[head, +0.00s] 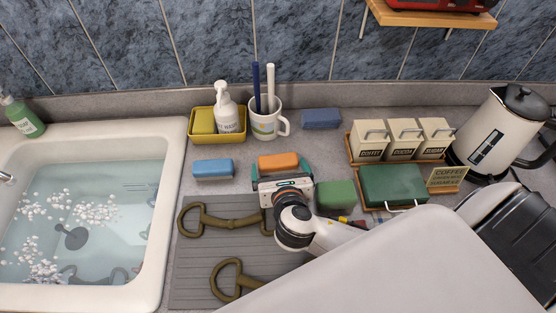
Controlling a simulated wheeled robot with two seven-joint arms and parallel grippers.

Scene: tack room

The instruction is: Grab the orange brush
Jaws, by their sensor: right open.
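The orange brush (278,161), a small block shape, lies on the grey counter behind the drying mat. My right gripper (281,171) reaches in from the lower right and is open. Its two teal-tipped fingers stand apart, one toward each end of the orange brush, and the gripper body is just in front of it. The brush's front lower side is partly hidden by the gripper. I cannot tell whether the fingers touch it. My left gripper is not in view.
A blue block (213,169) lies left of the brush, a green block (335,196) to the right. Behind stand a white mug (266,125) and a yellow tray (207,138) with a soap bottle (226,108). The water-filled sink (174,160) is at left. Bits lie on the ribbed mat (190,280).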

